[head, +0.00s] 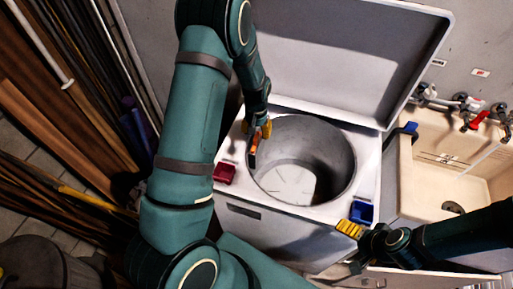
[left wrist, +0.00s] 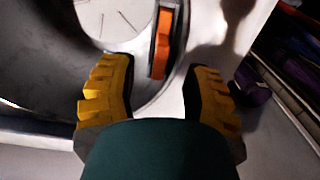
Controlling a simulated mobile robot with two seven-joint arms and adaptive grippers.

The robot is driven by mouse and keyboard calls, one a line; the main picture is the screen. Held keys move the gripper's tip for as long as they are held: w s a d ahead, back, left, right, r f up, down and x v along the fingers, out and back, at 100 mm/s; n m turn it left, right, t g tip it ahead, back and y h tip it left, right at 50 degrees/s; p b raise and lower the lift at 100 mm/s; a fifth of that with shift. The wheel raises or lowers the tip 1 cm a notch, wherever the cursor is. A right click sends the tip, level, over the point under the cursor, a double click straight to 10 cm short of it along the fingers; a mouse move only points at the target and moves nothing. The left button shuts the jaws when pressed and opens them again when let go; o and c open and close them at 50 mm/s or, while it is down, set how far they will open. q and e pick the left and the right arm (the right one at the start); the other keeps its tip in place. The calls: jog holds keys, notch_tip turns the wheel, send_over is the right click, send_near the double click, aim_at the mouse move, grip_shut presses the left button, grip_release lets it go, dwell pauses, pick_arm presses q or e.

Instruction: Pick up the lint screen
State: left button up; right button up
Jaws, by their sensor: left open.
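The lint screen, a narrow orange piece with a dark frame, stands at the rim of the washer's round drum; in the head view (head: 252,153) it is partly hidden by my left gripper. In the left wrist view the lint screen (left wrist: 161,45) lies just ahead of the gap between the fingers, a little right of its middle. My left gripper (left wrist: 157,82) is open and empty, with a yellow-padded finger on each side; it also shows in the head view (head: 259,131). My right gripper (head: 354,246) is low at the washer's front right corner, its opening unclear.
The white washer (head: 245,188) has its lid (head: 340,55) raised behind the drum (head: 310,160). A red container (head: 225,173) and a blue container (head: 361,212) sit on its top. A sink (head: 430,180) with taps stands right. Wooden boards (head: 55,125) lean at left.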

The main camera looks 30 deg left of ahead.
aim_at(256, 136)
pick_arm(q)
notch_tip(256, 136, down, 3)
jog(key=shift+w+f, duration=0.1)
jog(key=shift+f, duration=0.1)
grip_shut()
